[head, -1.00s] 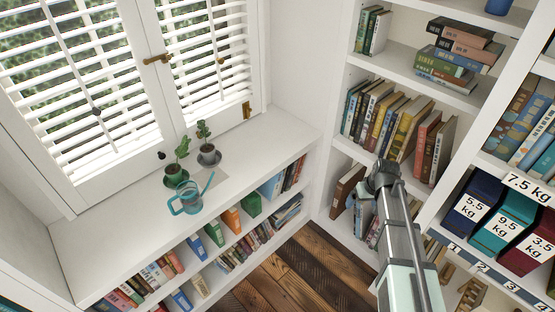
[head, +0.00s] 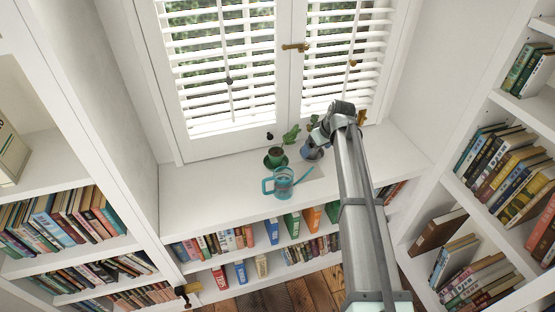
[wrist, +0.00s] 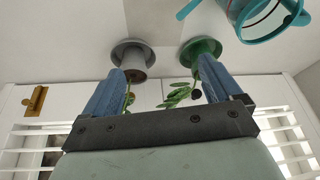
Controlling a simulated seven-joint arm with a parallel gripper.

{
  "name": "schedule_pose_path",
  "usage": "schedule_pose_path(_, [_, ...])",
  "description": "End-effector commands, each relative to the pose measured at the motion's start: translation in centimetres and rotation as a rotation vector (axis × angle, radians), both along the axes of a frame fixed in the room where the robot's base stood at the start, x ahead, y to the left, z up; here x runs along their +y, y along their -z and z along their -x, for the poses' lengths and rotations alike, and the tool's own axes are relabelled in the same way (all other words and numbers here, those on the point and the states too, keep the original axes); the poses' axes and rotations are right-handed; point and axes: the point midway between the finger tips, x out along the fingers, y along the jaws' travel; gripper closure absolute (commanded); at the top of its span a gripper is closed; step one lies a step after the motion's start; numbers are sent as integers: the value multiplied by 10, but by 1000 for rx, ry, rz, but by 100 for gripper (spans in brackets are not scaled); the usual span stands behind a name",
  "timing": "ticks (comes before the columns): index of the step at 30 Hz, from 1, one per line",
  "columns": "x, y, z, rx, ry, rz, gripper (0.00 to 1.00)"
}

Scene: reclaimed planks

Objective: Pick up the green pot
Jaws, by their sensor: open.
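The green pot (head: 275,153) holds a leafy plant and stands on a green saucer on the white window ledge. In the wrist view the green pot (wrist: 204,48) is at upper right, partly hidden behind one blue finger. The grey pot (wrist: 134,57) shows beyond the other finger.
A teal watering can (head: 283,182) stands in front of the green pot, its spout pointing right. The shuttered window (head: 225,75) rises behind the ledge (head: 215,198). The ledge is clear to the left. Bookshelves flank both sides.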

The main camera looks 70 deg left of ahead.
Motion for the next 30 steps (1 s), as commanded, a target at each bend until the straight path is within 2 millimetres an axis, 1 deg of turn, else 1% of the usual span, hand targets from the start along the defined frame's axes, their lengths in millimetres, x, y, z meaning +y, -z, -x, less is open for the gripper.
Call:
schedule_pose_path(1, [18,-9,22,-2,-39,-10,8])
schedule_pose_path(3, [32,-17,46,-5,-81,-19,8])
schedule_pose_path(6, [46,-26,71,-7,-126,-30,8])
schedule_pose_path(9, [53,-30,85,-8,-150,-36,8])
schedule_pose_path(13, [57,-29,92,-9,-161,-38,8])
schedule_pose_path(17, [61,-19,94,-9,-161,-38,8])
schedule_pose_path(20, [67,-5,96,-8,-160,-37,8])
schedule_pose_path(27, [83,32,101,-8,-159,-37,8])
schedule_pose_path(30, [86,42,103,-8,-159,-37,8])
